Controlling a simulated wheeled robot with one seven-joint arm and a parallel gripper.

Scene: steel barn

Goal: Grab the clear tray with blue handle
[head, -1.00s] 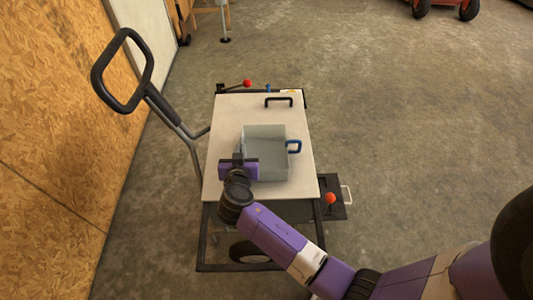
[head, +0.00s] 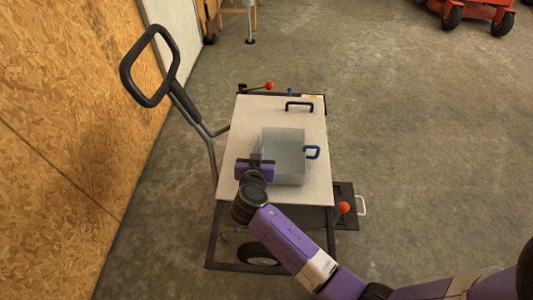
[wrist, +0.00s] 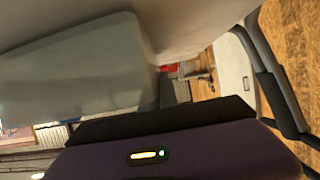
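The clear tray (head: 284,147) sits on the pale top of a cart in the head view. My gripper (head: 262,161) is at the tray's left front side, opposite the handle, and overlaps the tray's near left edge in the picture. I cannot tell whether it touches the tray. In the wrist view the translucent tray wall (wrist: 75,70) fills the upper left, above my purple gripper body and a dark bar. The handle is not visible there. The finger gap is not clearly seen.
The cart top (head: 317,185) has a black handle (head: 299,104) at its far end. A black push handle (head: 150,65) rises at left. Red-knobbed levers stand at the far left (head: 268,86) and near right (head: 344,207). A wooden wall is left; open concrete floor lies right.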

